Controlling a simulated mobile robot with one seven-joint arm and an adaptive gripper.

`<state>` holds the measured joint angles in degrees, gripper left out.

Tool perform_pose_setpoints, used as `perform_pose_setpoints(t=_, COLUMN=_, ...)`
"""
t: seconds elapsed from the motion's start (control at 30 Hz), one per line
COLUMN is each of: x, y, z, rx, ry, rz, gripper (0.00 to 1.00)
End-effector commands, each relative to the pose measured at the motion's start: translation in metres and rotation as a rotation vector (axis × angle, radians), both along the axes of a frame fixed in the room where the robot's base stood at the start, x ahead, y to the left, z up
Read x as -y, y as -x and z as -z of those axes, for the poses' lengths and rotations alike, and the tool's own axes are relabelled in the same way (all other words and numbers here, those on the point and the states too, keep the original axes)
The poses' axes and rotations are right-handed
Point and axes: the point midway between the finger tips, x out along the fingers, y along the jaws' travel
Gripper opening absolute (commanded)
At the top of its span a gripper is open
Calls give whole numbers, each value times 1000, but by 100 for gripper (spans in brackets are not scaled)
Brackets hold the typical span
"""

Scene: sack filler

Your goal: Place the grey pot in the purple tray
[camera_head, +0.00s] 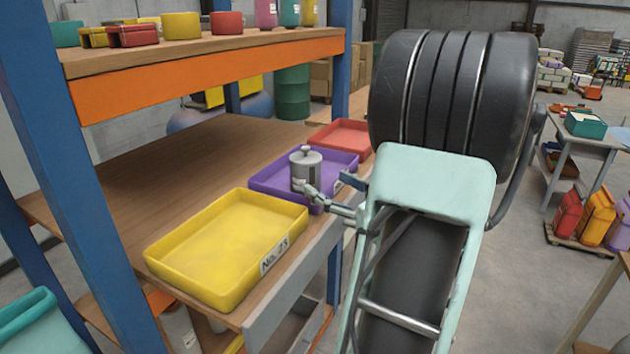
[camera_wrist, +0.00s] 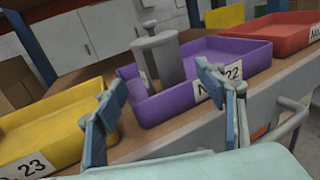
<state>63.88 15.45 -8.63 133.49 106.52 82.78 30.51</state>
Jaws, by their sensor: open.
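The grey pot (camera_head: 306,172) is a cylinder with a lid and a round knob. It stands inside the purple tray (camera_head: 268,184), near the tray's front, and looks upright. In the wrist view the pot (camera_wrist: 166,62) rises above the wall of the purple tray (camera_wrist: 172,104); its base is partly hidden there. My gripper (camera_head: 326,187) is just in front of the pot and tray. In the wrist view my gripper (camera_wrist: 160,76) has its two fingers wide apart, one on each side of the pot, with gaps between them and the pot.
A yellow tray (camera_head: 226,240) lies nearer on the same wooden shelf, and a red tray (camera_head: 342,136) lies beyond the purple one. The shelf behind the trays is bare. An upper shelf (camera_head: 200,48) with several coloured pots hangs above. A blue post (camera_head: 88,180) stands at left.

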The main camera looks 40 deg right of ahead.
Motion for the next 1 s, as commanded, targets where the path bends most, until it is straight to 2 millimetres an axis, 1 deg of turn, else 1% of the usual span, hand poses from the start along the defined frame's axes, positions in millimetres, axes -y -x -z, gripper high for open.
perform_pose_setpoints(t=0.03, x=0, y=9, z=1, rx=1, ry=1, rz=2, gripper=64)
perform_pose_setpoints(t=0.1, x=1, y=19, z=1, rx=0, ry=0, rz=2, gripper=64)
perform_pose_setpoints(t=0.2, x=0, y=28, z=0, rx=1, ry=0, rz=-1, gripper=64)
perform_pose_setpoints(t=0.3, x=0, y=32, z=0, rx=0, ry=0, rz=0, gripper=64)
perform_pose_setpoints(t=1.0, x=0, y=33, z=0, rx=0, ry=0, rz=-1, gripper=64)
